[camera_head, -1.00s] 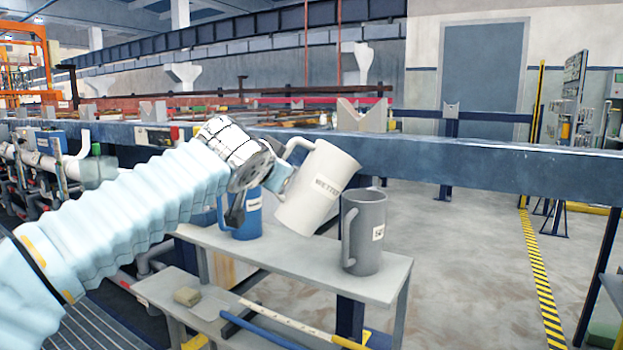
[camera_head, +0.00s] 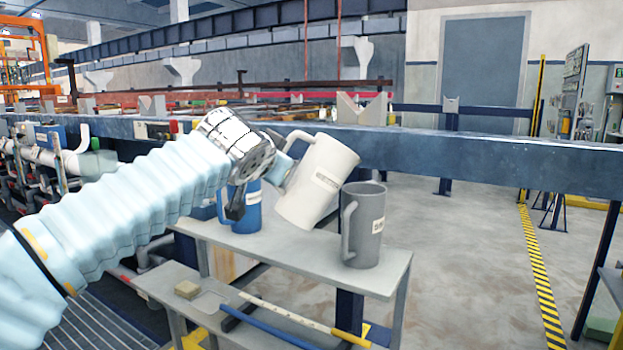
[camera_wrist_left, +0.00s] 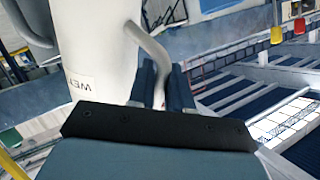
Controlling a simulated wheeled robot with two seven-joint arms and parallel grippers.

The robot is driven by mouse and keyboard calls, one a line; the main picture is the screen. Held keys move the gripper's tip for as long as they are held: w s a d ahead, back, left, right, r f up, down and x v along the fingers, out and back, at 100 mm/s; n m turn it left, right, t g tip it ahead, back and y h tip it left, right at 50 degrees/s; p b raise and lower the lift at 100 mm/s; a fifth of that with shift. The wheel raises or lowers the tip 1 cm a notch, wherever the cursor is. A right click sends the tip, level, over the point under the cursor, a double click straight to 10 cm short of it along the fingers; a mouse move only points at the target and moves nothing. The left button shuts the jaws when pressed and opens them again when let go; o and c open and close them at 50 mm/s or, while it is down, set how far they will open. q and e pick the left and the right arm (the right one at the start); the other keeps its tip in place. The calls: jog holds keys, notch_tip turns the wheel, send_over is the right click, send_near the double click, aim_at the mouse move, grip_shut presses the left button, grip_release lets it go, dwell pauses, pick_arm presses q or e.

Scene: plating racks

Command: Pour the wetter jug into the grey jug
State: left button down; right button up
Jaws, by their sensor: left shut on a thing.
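The wetter jug (camera_head: 322,190) is white, with a label that reads WETTER in the earlier head view and partly shows in the wrist view. My left gripper (camera_head: 287,170) is shut on its handle, which also shows between the fingers (camera_wrist_left: 160,85) in the left wrist view, with the white body (camera_wrist_left: 95,45) beside it. The jug is held above the shelf, tilted with its mouth to the upper right. The grey jug (camera_head: 365,228) stands upright on the shelf, just right of and below it. The inside of both jugs is hidden. My right gripper is not in view.
A blue jug (camera_head: 246,214) stands on the shelf behind my left gripper, partly hidden. The grey stand's top shelf (camera_head: 300,266) has a clear front strip. A blue beam (camera_head: 480,158) runs behind.

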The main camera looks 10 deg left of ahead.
pick_arm(q)
jog(key=shift+r, duration=0.1)
jog(key=shift+r+p, duration=0.2)
jog(key=shift+p, duration=0.4)
jog(key=shift+d+r+m+g+y+p, duration=0.1)
jog(key=shift+r+m+g+y+p, duration=0.3)
jog(key=shift+p, duration=0.85)
jog(key=shift+f, duration=0.2)
jog(key=shift+f, duration=0.1)
jog(key=shift+w+d+r+m+p, duration=0.1)
jog(key=shift+r+m+p, duration=0.2)
jog(key=shift+r+p, duration=0.15)
jog(key=shift+w+d+r+m+g+p, duration=0.2)
jog(key=shift+r+m+g+p, duration=0.25)
jog(key=shift+p, duration=1)
jog(key=shift+f, duration=0.15)
